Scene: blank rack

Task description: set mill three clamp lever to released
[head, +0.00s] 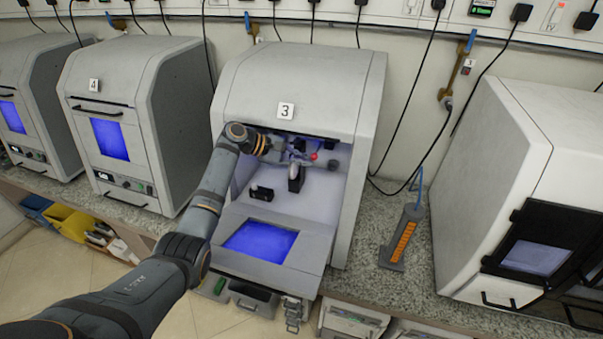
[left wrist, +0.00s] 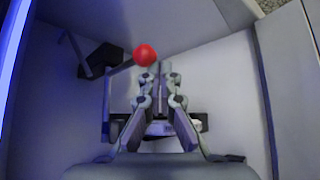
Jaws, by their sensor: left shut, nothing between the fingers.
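Mill three (head: 300,85) has a label "3" on its hood, and its front is open. The clamp lever's red ball knob (head: 314,155) shows inside the chamber; it also shows in the left wrist view (left wrist: 145,54), at the end of a grey bar (left wrist: 118,74). My left gripper (head: 304,160) reaches into the chamber from the left. In the left wrist view its fingers (left wrist: 161,72) are together and empty, with their tips close beside the knob. I cannot tell whether they touch it. The fingers hide part of the clamp behind them. My right gripper is not in view.
The lowered door (head: 270,245) with a blue window is at mill three's front. A dark block (head: 262,193) is on the chamber's left side. Mill four (head: 125,110) stands left, a white machine (head: 510,180) right. An orange-faced device (head: 403,240) stands on the granite counter.

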